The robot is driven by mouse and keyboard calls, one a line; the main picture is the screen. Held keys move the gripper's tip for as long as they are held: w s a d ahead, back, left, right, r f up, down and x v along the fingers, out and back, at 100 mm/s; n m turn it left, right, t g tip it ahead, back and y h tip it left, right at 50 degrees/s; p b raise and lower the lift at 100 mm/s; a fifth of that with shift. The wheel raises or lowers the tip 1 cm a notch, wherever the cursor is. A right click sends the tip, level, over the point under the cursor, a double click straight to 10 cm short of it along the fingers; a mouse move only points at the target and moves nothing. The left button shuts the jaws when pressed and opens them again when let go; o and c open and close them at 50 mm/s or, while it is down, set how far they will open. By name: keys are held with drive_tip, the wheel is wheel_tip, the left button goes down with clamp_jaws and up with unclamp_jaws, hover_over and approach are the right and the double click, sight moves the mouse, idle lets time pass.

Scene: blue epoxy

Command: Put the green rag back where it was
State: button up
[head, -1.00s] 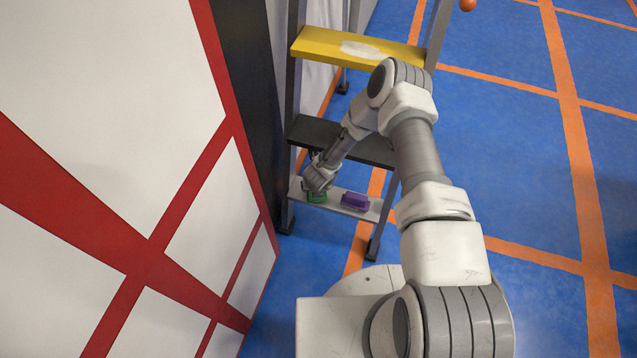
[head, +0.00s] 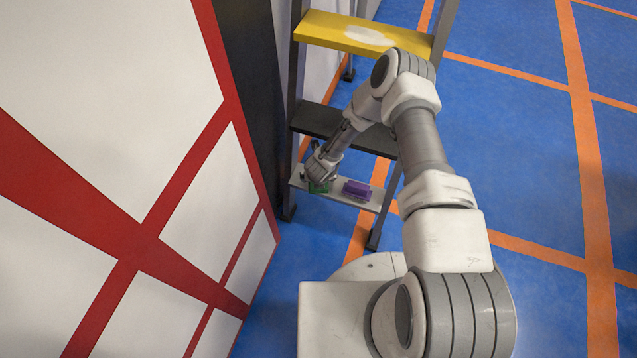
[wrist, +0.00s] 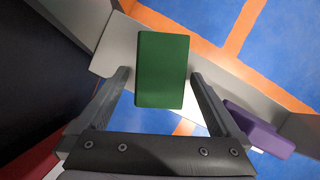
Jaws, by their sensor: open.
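The green rag (wrist: 162,70) shows as a flat green block on the pale bottom step (wrist: 118,46) of a stepladder. In the head view the rag (head: 319,187) is mostly hidden behind my gripper (head: 319,176). In the wrist view my gripper (wrist: 160,80) is open, with one finger on each side of the rag's near end. A gap shows between the rag and each finger, so neither finger seems to touch it.
A purple block (head: 356,188) lies on the same step to the right, close to my right finger in the wrist view (wrist: 260,130). A black step (head: 325,122) and a yellow step (head: 330,32) are above. A red and white panel (head: 180,190) stands at left.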

drive_tip(key=shift+s+r, duration=0.1)
drive_tip(key=shift+r, duration=0.2)
drive_tip(key=s+p, duration=0.5)
drive_tip(key=s, duration=0.7)
drive_tip(key=shift+s+d+r, duration=0.15)
drive_tip(key=shift+d+r, duration=0.1)
drive_tip(key=shift+r, duration=0.1)
